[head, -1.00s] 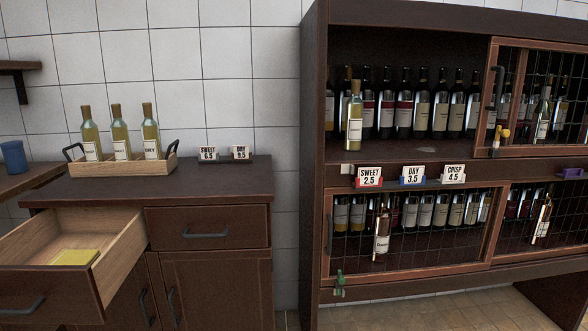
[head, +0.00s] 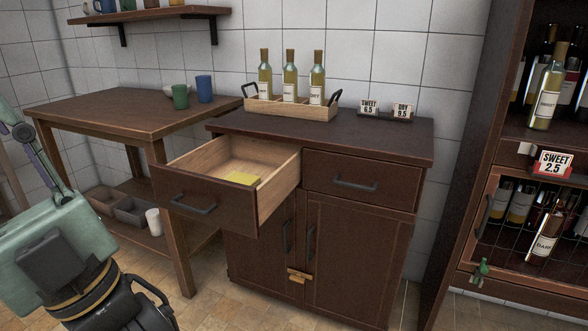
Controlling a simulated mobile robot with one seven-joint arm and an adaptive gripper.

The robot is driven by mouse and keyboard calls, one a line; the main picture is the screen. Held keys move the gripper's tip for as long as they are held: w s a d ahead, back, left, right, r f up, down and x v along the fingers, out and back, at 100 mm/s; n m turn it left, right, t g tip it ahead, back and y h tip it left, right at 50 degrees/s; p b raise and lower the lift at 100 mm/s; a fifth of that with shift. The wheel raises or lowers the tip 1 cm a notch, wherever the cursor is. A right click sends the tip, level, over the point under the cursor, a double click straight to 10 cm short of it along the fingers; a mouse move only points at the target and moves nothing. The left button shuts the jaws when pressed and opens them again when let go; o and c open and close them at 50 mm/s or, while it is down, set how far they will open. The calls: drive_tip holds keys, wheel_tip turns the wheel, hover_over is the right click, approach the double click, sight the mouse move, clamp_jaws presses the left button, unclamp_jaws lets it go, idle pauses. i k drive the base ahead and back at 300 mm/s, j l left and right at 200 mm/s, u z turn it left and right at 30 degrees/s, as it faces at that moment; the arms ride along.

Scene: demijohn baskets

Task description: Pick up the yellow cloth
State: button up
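The yellow cloth (head: 241,178) lies flat and folded in the open left drawer (head: 212,205) of the dark wooden cabinet (head: 362,243). It rests on the light wood drawer bottom, and the drawer front hides part of it. Nothing touches it from above. My gripper does not show in the head view.
A wooden tray (head: 262,109) with three bottles and two price signs stand on the cabinet top. A wooden table (head: 130,110) with cups stands at left. A green machine (head: 60,250) is at the lower left. A wine rack (head: 460,170) is at right. Floor in front is partly clear.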

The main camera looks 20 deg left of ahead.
sight(244, 178)
drive_tip(key=i+j, duration=0.15)
drive_tip(key=i, duration=0.3)
drive_tip(key=i+j, duration=0.15)
drive_tip(key=i, duration=0.35)
